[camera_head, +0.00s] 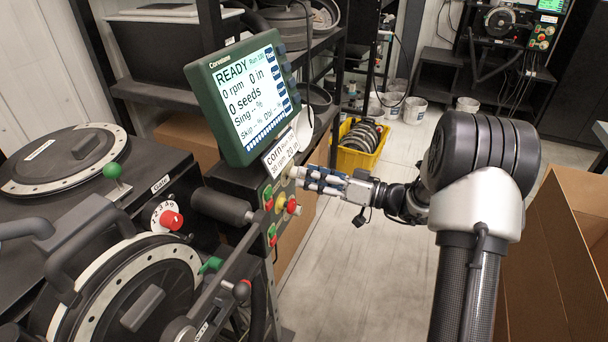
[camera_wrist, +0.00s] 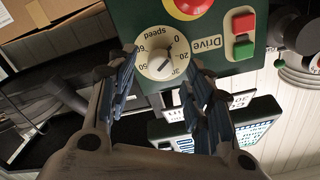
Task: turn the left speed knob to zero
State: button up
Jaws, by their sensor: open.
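The speed knob (camera_wrist: 160,65) is a grey knob on a round cream dial on the green panel. It appears upside down in the wrist view, with numbers from 0 to 60 around it. Its exact pointer setting is hard to read. My gripper (camera_wrist: 161,62) is open, with one finger on each side of the dial. I cannot tell whether either finger touches the knob. In the head view my gripper (camera_head: 297,173) reaches in from the right to the panel's upper edge, and its fingers hide most of the dial there.
A red stop button with yellow ring (camera_wrist: 188,5) and red and green Drive buttons (camera_wrist: 243,36) are close by. The monitor (camera_head: 245,97) reads READY, 0 rpm, above the panel. A red Gate knob (camera_head: 171,220) is at left. A cardboard box (camera_head: 555,255) stands right.

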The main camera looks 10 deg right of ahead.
jog(key=v, duration=0.9)
jog(key=shift+s+d, duration=0.2)
jog(key=shift+d, duration=0.05)
jog(key=shift+a, duration=0.1)
jog(key=s+a+r+g+h, duration=0.2)
jog(key=s+a+g, duration=0.3)
jog(key=s+a, duration=0.2)
jog(key=s+a+r+g+h, duration=0.2)
jog(key=s+a+r+g, duration=0.15)
jog(key=s+a, duration=0.4)
jog(key=s+d+m+t+h, duration=0.1)
jog(key=s+d+m+h, duration=0.1)
jog(key=s+h, duration=0.3)
jog(key=s+d+m+t+h, duration=0.1)
jog(key=s+d+m+h, duration=0.2)
jog(key=s, duration=0.6)
jog(key=h, duration=0.2)
jog(key=shift+s+h, duration=0.3)
jog(key=shift+s, duration=0.05)
jog(key=shift+t, duration=0.25)
